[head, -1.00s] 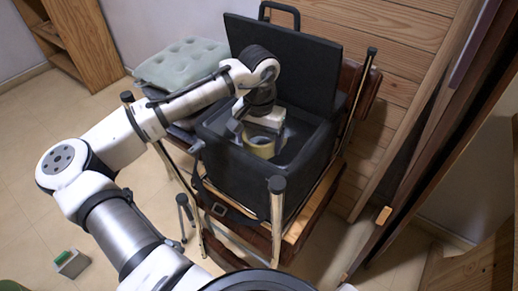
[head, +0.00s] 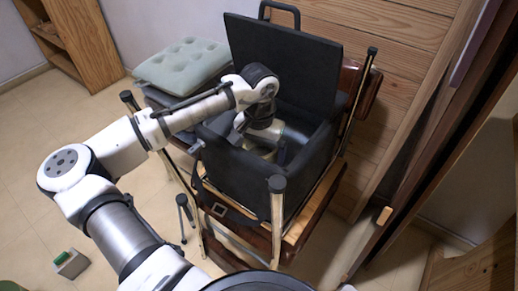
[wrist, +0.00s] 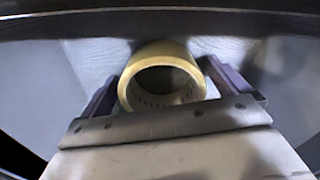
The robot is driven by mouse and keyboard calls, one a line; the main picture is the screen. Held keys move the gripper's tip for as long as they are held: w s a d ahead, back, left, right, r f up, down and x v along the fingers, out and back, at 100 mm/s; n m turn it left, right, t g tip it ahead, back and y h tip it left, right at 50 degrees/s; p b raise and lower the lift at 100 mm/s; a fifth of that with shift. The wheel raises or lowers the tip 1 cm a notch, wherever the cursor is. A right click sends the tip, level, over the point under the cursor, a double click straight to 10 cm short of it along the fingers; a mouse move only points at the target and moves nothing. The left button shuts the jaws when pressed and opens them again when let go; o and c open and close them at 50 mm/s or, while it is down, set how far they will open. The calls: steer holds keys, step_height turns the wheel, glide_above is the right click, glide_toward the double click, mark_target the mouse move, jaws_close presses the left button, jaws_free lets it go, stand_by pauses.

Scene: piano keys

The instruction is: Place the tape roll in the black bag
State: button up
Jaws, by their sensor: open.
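The black bag (head: 262,187) is a boxy case with its lid (head: 285,65) standing up at the back. My gripper (head: 261,147) reaches down inside its opening. The yellowish tape roll (wrist: 162,78) shows in the wrist view, lying between the spread fingers of my gripper (wrist: 163,92) with its round hole facing the camera. The fingers are open, one on each side of the roll. In the head view the roll is mostly hidden by my gripper and the bag's front wall. I cannot tell whether the roll touches a finger.
The bag rests on a brown chair with metal legs (head: 277,225). A pale green cushion (head: 182,66) lies to its left. Wooden panels (head: 385,55) stand close behind and to the right. The tiled floor at left is mostly clear, apart from a small grey box (head: 70,263).

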steer(key=shift+r, duration=0.15)
step_height(320, 180, up, 12)
steer(key=p, duration=0.1)
steer(key=shift+c, duration=0.4)
stand_by(1.1)
